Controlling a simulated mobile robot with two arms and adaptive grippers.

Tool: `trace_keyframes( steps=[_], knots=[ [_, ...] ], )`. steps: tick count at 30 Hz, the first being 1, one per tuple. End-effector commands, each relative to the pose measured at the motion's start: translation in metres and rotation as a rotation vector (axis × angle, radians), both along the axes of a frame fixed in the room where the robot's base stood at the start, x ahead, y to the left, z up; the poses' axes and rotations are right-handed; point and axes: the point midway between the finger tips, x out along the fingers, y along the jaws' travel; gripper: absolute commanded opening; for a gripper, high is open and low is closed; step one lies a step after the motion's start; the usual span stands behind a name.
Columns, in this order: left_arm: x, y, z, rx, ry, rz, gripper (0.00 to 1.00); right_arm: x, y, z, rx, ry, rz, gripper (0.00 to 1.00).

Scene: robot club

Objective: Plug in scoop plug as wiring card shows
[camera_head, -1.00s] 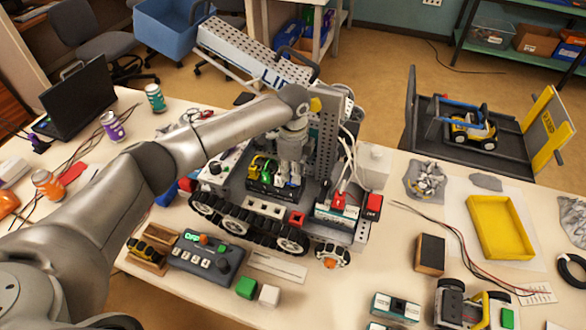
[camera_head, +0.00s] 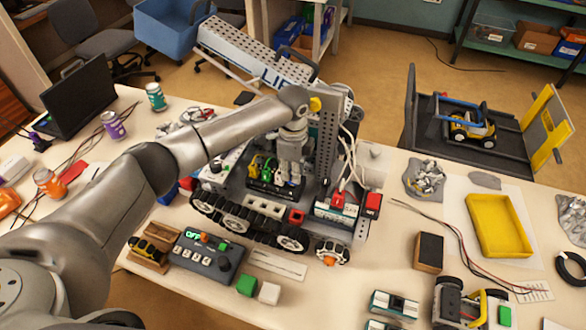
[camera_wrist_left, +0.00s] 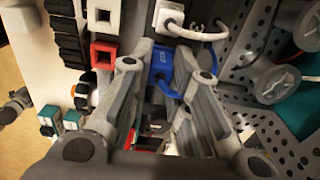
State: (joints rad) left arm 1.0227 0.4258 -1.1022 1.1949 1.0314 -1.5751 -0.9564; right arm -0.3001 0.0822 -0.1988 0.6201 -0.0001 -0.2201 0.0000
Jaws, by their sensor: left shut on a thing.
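My left gripper (camera_head: 290,172) reaches down over the plug area of the tracked robot (camera_head: 250,222) on the table. In the left wrist view its fingers (camera_wrist_left: 160,68) are closed around a blue plug (camera_wrist_left: 161,58) with a blue cable. Its label is too small to read. A white plug (camera_wrist_left: 169,16) with a white cable sits just beyond it. In the head view, a green and yellow plug group (camera_head: 260,166) stands left of the fingers, which partly hide the sockets. I cannot tell whether the blue plug touches a socket. My right gripper is not in view.
A control box (camera_head: 206,255) reading OFF stands in front of the tracks. A small printed sheet (camera_head: 535,291) lies at the right near a yellow tray (camera_head: 499,226). The tall perforated upright (camera_head: 328,140) is close beside the gripper.

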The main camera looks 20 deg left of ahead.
Motion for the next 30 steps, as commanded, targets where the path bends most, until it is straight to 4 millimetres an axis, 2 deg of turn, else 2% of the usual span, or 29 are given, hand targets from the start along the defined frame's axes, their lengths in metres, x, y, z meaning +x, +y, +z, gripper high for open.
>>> trace_keyframes(
  steps=[30],
  knots=[
    [0.0001,-0.0002,-0.0020,0.000,0.000,0.000,0.00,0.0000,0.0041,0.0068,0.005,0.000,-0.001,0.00]
  ],
)
